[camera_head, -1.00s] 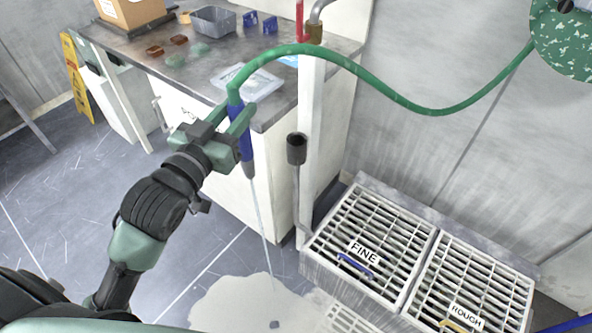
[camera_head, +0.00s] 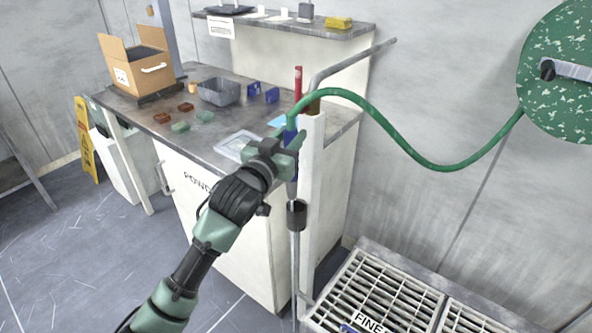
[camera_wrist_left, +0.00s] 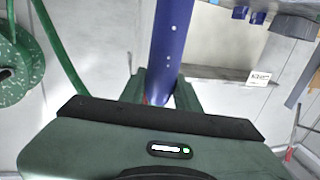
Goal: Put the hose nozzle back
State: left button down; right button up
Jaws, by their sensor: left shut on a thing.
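The blue hose nozzle (camera_head: 291,122) is upright, with the green hose (camera_head: 370,108) running from its top. My left gripper (camera_head: 288,150) is shut on it, in front of the white post. In the left wrist view the blue nozzle (camera_wrist_left: 171,45) stands between the two green fingers (camera_wrist_left: 163,92). The black cup-shaped holder (camera_head: 297,214) on a thin rod is directly below the nozzle. The nozzle's lower end is close to the cup's mouth; I cannot tell whether it is inside. My right gripper is not in view.
A grey-topped bench (camera_head: 225,122) with trays, small blocks and a cardboard box (camera_head: 136,66) stands behind my left arm. A white post (camera_head: 312,165) and a bent pipe (camera_head: 350,62) are beside the nozzle. Metal grates (camera_head: 380,290) lie low right; a green hose reel (camera_head: 560,100) hangs on the wall.

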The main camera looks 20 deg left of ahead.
pick_arm(q)
jog(key=shift+w+d+r, duration=0.1)
jog(key=shift+w+d, duration=0.1)
jog(key=shift+w, duration=0.3)
jog(key=shift+w+d+r, duration=0.1)
jog(key=shift+w+d, duration=0.1)
jog(key=shift+w, duration=0.25)
notch_tip(320, 180, down, 8)
jog(key=shift+s+a+r, duration=0.1)
jog(key=shift+s, duration=0.05)
notch_tip(320, 180, down, 3)
jog(key=shift+w+f, duration=0.2)
jog(key=shift+f, duration=0.3)
jog(key=shift+f, duration=0.2)
jog(key=c, duration=1)
grip_release()
jog(key=shift+r, duration=0.1)
